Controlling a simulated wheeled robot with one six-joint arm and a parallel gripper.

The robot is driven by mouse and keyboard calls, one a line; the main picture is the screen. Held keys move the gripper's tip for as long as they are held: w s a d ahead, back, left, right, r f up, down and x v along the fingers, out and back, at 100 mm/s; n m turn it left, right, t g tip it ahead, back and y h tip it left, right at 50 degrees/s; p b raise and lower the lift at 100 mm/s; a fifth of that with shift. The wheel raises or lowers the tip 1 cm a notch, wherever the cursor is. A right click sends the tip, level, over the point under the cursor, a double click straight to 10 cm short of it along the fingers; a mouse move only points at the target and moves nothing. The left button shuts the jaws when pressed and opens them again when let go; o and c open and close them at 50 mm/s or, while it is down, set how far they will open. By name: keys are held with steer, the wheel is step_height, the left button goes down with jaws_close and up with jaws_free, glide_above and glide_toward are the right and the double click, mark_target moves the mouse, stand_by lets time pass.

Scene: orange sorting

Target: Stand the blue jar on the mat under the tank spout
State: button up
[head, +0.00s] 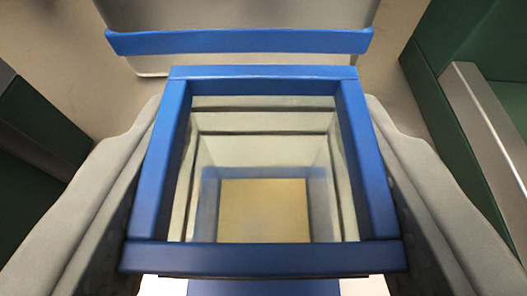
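The blue jar (262,257) fills the middle of the head view. It has a thick square blue rim and see-through walls. I look down through its open top to a plain tan area at the bottom, and nothing shows inside. My gripper (262,110) has its pale grey fingers along the left and right sides of the jar, with dark pads against its walls below the rim. It is shut on the jar. I cannot make out the mat, the tank or the spout in this view.
A pale grey panel (240,14) with a blue bar (240,41) across its edge lies beyond the jar. A dark green block (40,125) is at the left. A dark green box with a metal-coloured edge (485,125) is at the right. Tan floor (398,80) shows between them.

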steer(key=shift+f, duration=0.15)
steer(key=o, duration=1.2)
steer(key=shift+s+r, duration=0.1)
steer(key=shift+r, duration=0.1)
steer(key=v, duration=1.2)
